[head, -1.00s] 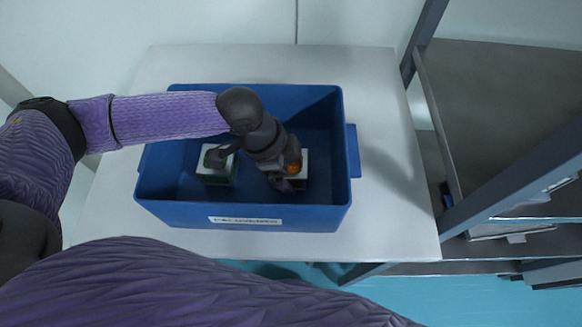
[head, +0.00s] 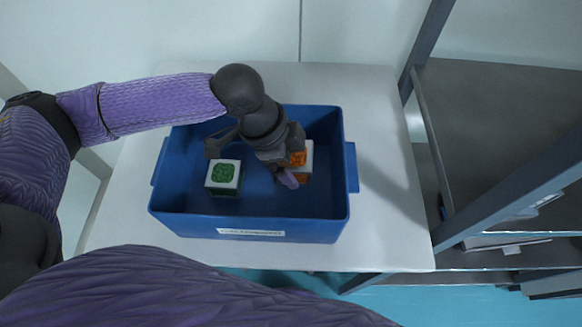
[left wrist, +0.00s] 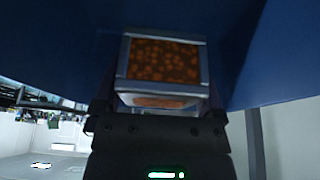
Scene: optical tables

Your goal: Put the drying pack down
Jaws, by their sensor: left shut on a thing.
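A drying pack with orange beads in a white frame (head: 301,160) is between the fingers of my left gripper (head: 287,176), inside or just above the right half of the blue bin (head: 235,225). The gripper is shut on it and hides part of it. In the left wrist view the orange pack (left wrist: 164,62) fills the space between the fingers, with the blue bin wall behind it. I cannot tell whether the pack touches the bin floor. A second pack, green-topped and white-sided (head: 224,175), stands in the bin's left half. My right gripper is out of view.
The bin stands on a white table (head: 392,225) and has a white label on its near wall. A grey shelf rack (head: 490,105) with upright posts stands close on the right. Bare tabletop lies around the bin.

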